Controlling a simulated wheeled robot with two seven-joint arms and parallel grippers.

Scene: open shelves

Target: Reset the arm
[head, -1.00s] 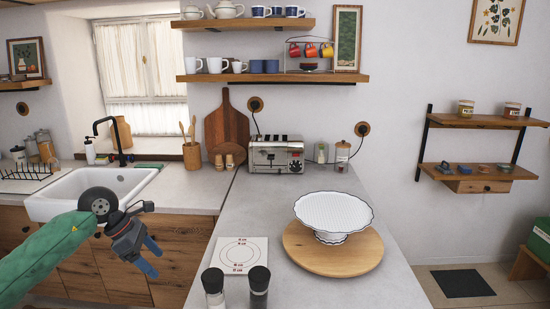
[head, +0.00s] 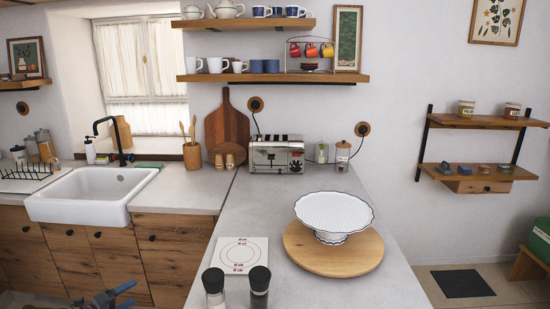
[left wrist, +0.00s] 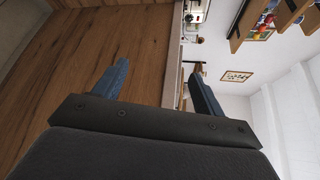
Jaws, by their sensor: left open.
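My left gripper (head: 130,294) shows at the bottom left edge of the head view, low in front of the wooden cabinets. Its blue fingers are apart and nothing is between them. In the left wrist view the two fingers of the gripper (left wrist: 158,70) are spread wide, with wood panels and part of the room beyond. Most of my left arm is out of the head view. My right gripper is not in view.
The counter holds a white cake stand (head: 333,214) on a round wooden board (head: 310,257), two shakers (head: 259,289), a square white mat (head: 241,255) and a toaster (head: 277,156). A white sink (head: 83,211) is at left. Wall shelves (head: 275,78) hang above.

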